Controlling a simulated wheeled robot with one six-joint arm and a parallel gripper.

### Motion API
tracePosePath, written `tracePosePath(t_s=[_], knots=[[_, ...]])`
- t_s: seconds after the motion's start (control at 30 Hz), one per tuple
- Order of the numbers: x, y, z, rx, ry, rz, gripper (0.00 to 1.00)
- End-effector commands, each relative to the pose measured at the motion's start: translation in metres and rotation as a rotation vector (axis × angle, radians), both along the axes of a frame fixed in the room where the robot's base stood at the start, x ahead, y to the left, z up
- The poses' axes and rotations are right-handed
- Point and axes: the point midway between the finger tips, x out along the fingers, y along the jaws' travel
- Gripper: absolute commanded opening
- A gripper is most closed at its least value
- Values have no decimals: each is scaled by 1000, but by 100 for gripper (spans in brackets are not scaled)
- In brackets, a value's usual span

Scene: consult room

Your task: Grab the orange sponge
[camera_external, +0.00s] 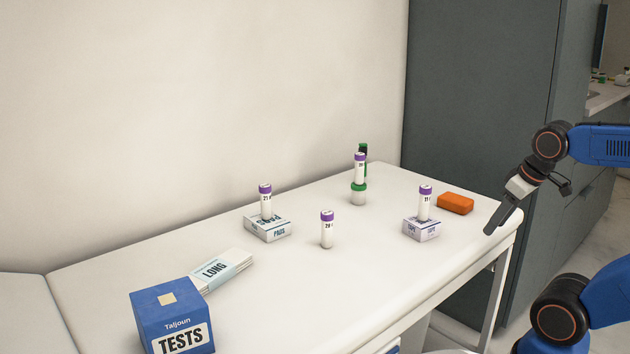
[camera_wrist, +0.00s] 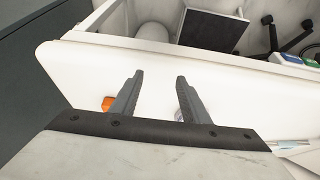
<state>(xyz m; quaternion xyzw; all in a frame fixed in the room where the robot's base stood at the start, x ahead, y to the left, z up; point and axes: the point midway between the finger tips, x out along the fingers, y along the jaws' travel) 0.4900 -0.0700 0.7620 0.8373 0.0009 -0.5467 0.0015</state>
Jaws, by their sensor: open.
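The orange sponge (camera_external: 455,203) lies flat on the white table (camera_external: 290,310) near its right end. In the wrist view a small part of the sponge (camera_wrist: 108,103) shows just left of my left finger, which hides some of it. My gripper (camera_external: 490,231) is above the table's right end, to the right of the sponge and apart from it, pointing down and to the left. In the wrist view my gripper (camera_wrist: 160,78) has its two fingers apart with nothing held between them.
Left of the sponge, a purple-capped vial (camera_external: 425,203) stands on a small box (camera_external: 422,229). Other vials (camera_external: 327,229) stand further left, one on a pads box (camera_external: 268,228). A blue tests box (camera_external: 172,315) is at the front left. A dark cabinet (camera_external: 480,90) stands behind the right end.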

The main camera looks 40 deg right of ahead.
Motion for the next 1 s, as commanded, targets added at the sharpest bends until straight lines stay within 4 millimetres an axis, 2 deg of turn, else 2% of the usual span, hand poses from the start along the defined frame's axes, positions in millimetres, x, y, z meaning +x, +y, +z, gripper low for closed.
tracePosePath(t_s=[0.1, 0.13, 0.33, 0.73, 0.87, 1.0], knots=[[0, 0, 0, 0, 0, 0, 42], [0, 0, 0, 0, 0, 0, 47], [0, 0, 0, 0, 0, 0, 94], [4, -1, 5, 9, 14, -34, 96], [18, -4, 20, 31, 55, -156, 96], [41, -10, 43, 54, 107, -366, 96]])
